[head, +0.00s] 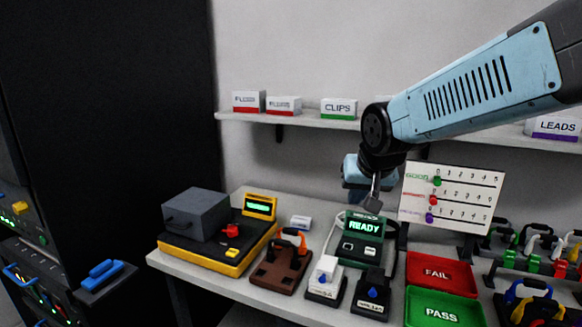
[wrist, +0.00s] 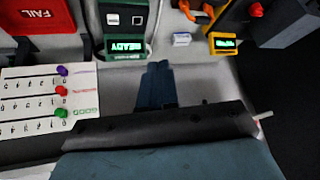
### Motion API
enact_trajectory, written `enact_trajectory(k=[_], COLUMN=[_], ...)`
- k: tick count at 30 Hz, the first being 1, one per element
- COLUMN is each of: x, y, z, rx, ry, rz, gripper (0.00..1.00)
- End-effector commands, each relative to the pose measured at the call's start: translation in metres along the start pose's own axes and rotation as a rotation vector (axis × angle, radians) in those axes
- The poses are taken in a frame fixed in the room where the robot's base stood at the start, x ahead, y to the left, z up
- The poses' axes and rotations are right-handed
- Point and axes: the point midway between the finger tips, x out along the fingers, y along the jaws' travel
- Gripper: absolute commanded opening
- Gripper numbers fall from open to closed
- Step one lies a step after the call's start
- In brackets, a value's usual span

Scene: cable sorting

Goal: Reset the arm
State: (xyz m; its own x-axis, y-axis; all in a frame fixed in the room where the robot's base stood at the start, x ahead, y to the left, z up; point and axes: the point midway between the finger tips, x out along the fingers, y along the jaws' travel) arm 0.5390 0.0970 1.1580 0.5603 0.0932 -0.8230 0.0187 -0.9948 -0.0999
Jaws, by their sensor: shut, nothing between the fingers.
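My arm reaches in from the upper right of the head view, and my gripper (head: 374,200) hangs above the back of the bench, just over the green tester (head: 362,240) whose screen reads READY. In the wrist view my gripper (wrist: 158,70) points over bare bench between the tester (wrist: 126,30) and the shelf side. Its two dark fingers lie together with nothing between them. It appears apart from the tester.
A score board (head: 453,198) stands right of my gripper. Red FAIL (head: 440,272) and green PASS (head: 443,308) trays lie in front of it. A yellow-based machine (head: 215,240) sits left. A shelf (head: 300,118) with labelled boxes runs behind my arm.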

Motion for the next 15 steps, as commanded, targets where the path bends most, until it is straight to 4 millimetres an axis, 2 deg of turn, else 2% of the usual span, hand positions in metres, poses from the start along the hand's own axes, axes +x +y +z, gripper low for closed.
enact_trajectory(k=[1,6,10,15], x=[-0.013,-0.050,-0.075,-0.097], y=[0.013,0.048,0.069,0.086], z=[0.007,0.038,0.065,0.093], rx=[0.002,-0.011,-0.019,-0.028], ry=[-0.001,-0.032,-0.058,-0.087], rz=[0.015,0.058,0.079,0.093], gripper=[0.00,0.00,0.00,0.00])
